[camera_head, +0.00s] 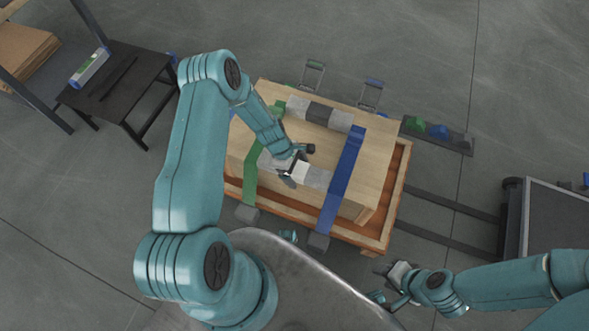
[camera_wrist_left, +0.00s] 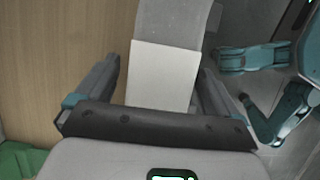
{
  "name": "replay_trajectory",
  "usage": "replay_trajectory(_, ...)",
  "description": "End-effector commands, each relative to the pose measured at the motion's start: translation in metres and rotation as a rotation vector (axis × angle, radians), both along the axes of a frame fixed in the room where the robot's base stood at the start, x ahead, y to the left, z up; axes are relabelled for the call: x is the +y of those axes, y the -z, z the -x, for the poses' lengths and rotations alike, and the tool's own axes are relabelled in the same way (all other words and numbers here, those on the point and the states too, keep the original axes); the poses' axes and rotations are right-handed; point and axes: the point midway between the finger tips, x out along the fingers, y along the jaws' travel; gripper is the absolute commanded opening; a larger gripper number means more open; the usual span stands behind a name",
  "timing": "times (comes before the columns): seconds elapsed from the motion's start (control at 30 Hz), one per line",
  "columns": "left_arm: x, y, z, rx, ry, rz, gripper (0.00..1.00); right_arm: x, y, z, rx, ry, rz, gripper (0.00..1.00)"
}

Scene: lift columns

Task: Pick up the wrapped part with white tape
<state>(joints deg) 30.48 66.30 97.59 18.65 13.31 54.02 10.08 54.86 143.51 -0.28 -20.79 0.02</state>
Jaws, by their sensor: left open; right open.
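The wrapped part with white tape (camera_head: 316,176) is a grey bundle with a white band round its middle. It lies on top of the wooden crate (camera_head: 300,140) near its front side, between the green strap and the blue strap. My left gripper (camera_head: 291,168) is open over it and hides part of it. In the left wrist view the white band (camera_wrist_left: 160,75) shows between the open fingers of my left gripper (camera_wrist_left: 158,85), apart from both. I cannot tell the height gap. My right gripper (camera_head: 392,287) is open and empty, right of the crate's front.
A second grey wrapped part with a dark band (camera_head: 319,113) lies farther back on the crate. A green strap (camera_head: 252,165) and a blue strap (camera_head: 342,178) cross the crate, which sits in an orange-brown tray (camera_head: 396,195). A black table (camera_head: 115,88) stands at the left.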

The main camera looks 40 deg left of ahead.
Motion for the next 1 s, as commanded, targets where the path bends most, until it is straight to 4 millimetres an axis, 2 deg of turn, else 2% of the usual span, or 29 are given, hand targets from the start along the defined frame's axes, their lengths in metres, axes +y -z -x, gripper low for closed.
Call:
replay_trajectory(0.03,0.0,0.0,0.0,0.0,0.0,0.0,0.96,0.0,0.0,0.0,0.0,0.0,0.0,0.43)
replay_trajectory(0.2,0.0,0.0,-0.001,0.0,-0.001,0.0,0.4,0.0,0.0,0.0,0.0,0.0,0.0,0.43)
replay_trajectory(0.27,0.0,0.0,-0.001,0.0,-0.001,0.0,0.21,0.0,0.0,0.0,0.0,0.0,0.0,0.43)
replay_trajectory(0.3,0.0,-0.001,-0.001,-0.001,0.0,0.0,0.15,0.0,0.0,0.0,0.0,0.0,0.0,0.43)
replay_trajectory(0.53,0.001,-0.002,-0.001,-0.001,0.0,0.0,0.15,0.0,-0.001,0.0,0.0,0.0,0.0,0.43)
replay_trajectory(0.67,0.001,-0.011,-0.001,-0.001,0.0,0.0,0.15,0.0,-0.004,0.0,0.0,0.0,0.0,0.43)
replay_trajectory(0.87,0.001,-0.046,-0.002,-0.003,-0.002,-0.002,0.15,0.0,-0.015,0.0,0.0,0.0,0.0,0.43)
replay_trajectory(1.0,0.001,-0.088,-0.002,-0.004,0.001,-0.002,0.15,0.0,-0.026,0.0,0.0,0.0,0.0,0.43)
